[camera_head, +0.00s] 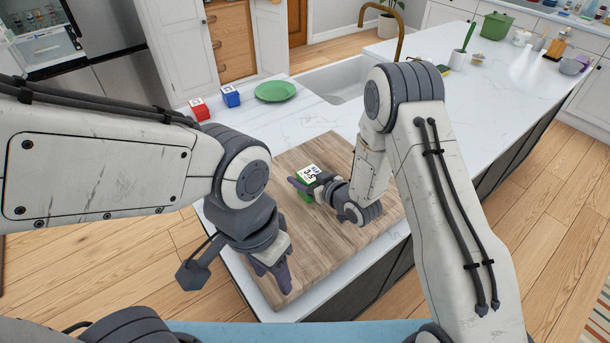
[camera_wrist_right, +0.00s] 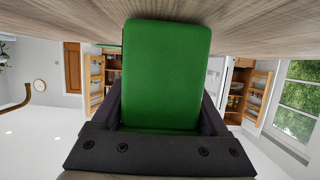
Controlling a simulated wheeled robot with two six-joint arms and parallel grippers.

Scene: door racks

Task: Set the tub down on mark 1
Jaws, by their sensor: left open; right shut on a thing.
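A green block (camera_head: 308,173) with a white printed top is in my right gripper (camera_head: 313,191), over the wooden board (camera_head: 293,155). In the right wrist view the green block (camera_wrist_right: 166,70) fills the space between the dark fingers. It stands close to the wood surface; I cannot tell whether it touches it. My left gripper (camera_head: 271,276) is open and empty over the board's near left part, pointing down. No other thing reads clearly as a tub. I cannot make out a mark 1; my arms hide parts of the board.
A red block (camera_head: 200,111) and a blue block (camera_head: 231,97), both with white printed tops, stand beside a green plate (camera_head: 275,91) on the white counter. The sink (camera_head: 332,82) with a brass tap (camera_head: 383,22) lies behind. The counter left of the board is clear.

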